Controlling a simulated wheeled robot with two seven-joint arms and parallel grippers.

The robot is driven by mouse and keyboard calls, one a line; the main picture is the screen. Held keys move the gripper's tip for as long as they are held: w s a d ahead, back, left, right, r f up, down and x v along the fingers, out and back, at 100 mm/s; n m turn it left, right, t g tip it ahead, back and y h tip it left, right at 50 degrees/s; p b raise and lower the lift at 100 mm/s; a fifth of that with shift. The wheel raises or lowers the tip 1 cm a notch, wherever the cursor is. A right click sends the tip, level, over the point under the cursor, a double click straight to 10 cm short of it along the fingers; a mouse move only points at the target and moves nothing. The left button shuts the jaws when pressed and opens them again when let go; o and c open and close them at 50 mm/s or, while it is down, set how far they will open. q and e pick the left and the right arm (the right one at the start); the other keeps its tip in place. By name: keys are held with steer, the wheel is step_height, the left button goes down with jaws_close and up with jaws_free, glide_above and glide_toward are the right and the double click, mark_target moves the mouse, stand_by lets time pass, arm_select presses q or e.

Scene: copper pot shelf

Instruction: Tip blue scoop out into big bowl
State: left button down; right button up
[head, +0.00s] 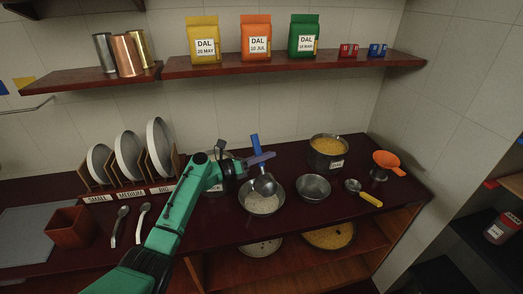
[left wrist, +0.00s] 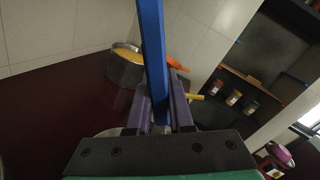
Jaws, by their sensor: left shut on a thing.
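My left gripper (head: 256,160) is shut on the blue handle of the blue scoop (head: 255,144). The handle stands up between the purple fingers and also shows in the left wrist view (left wrist: 153,60). The scoop's metal head (head: 265,184) hangs tilted over a steel bowl (head: 262,211) with white grains in it. I cannot tell whether the head touches the grains or what it holds. A smaller-looking, empty steel bowl (head: 313,188) stands just right of it. My right gripper is in neither view.
A pot of yellow dal (head: 328,152) stands behind the empty bowl. A yellow-handled scoop (head: 368,198) and an orange funnel (head: 387,162) are to the right. Plates in a rack (head: 130,160), two spoons (head: 142,222) and a brown box (head: 72,226) are left. A shelf (head: 290,65) runs above.

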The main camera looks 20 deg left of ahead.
arm_select(q)
steer(key=s+d+m+b, duration=0.1)
steer(key=s+d+m, duration=0.2)
steer(key=shift+s+d+m, duration=0.1)
steer(key=shift+d+m, duration=0.3)
steer(key=s+d+f+m+b, duration=0.2)
steer(key=s+d+m, duration=0.7)
steer(key=m, duration=0.6)
steer(key=shift+s+d+f+b, duration=0.35)
steer(key=shift+s+d+f, duration=0.1)
steer(key=shift+d, duration=0.35)
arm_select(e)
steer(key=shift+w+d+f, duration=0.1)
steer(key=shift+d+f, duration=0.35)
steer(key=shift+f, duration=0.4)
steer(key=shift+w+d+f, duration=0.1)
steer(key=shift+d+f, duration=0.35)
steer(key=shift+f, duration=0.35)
arm_select(q)
step_height(320, 180, up, 6)
steer(key=p, duration=0.6)
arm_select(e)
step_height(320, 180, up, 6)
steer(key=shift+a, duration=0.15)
